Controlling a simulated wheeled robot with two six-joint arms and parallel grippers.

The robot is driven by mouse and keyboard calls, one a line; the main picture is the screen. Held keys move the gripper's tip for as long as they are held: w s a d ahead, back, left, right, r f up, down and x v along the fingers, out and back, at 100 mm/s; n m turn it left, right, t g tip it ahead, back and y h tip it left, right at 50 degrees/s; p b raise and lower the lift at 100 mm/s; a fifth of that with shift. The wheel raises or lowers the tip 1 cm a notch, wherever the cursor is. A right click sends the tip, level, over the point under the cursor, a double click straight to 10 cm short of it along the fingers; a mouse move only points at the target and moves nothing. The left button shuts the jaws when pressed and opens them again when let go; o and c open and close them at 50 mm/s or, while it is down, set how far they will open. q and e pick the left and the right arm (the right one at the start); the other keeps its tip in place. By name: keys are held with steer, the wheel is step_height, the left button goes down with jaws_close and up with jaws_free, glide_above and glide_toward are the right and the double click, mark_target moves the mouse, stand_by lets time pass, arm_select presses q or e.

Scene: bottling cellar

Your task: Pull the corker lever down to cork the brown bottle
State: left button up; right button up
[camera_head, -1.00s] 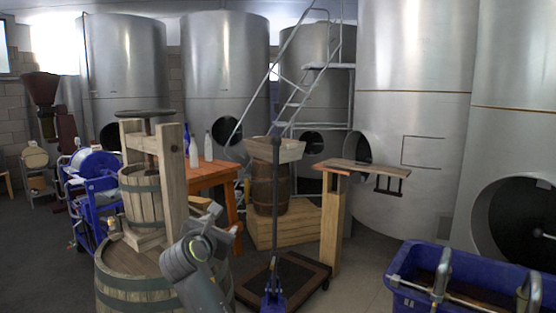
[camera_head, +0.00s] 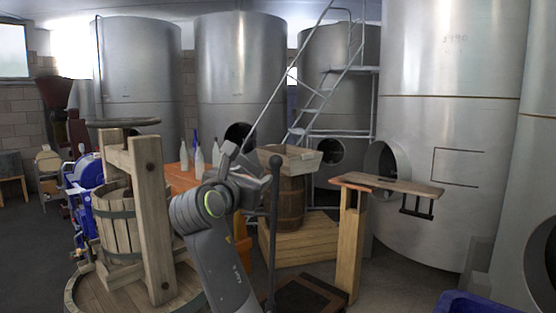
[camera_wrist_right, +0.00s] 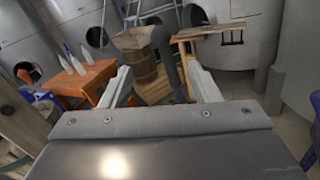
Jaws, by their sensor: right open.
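A thin dark upright lever (camera_head: 273,235) with a rounded top stands just right of my right gripper (camera_head: 252,170) in the head view. In the right wrist view the dark lever (camera_wrist_right: 168,58) shows between the open fingers of my right gripper (camera_wrist_right: 160,80). I cannot tell whether the lever is within their reach or farther off. The gripper is open and holds nothing that I can see. The corker's lower body is out of the head view now. I cannot make out the brown bottle. My left gripper is not in view.
A wooden basket press (camera_head: 152,220) stands left of my right arm. Behind are an orange table (camera_head: 182,178) with white and blue bottles, a barrel (camera_head: 290,203) bearing a wooden box (camera_head: 290,160), and a wooden stand (camera_head: 352,240). A blue crate (camera_head: 480,303) is at lower right.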

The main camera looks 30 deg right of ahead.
mark_target(273, 163)
steer(key=p+x, duration=0.5)
steer(key=x, duration=0.9)
steer(key=shift+w+d, duration=0.25)
steer(key=shift+d, duration=0.05)
steer(key=shift+w+d, duration=0.45)
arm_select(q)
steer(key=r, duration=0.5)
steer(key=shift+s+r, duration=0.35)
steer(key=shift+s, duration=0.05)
arm_select(e)
steer(key=shift+d, duration=0.1)
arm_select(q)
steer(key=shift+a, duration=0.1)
arm_select(e)
steer(key=shift+w+f, duration=0.1)
jaws_close()
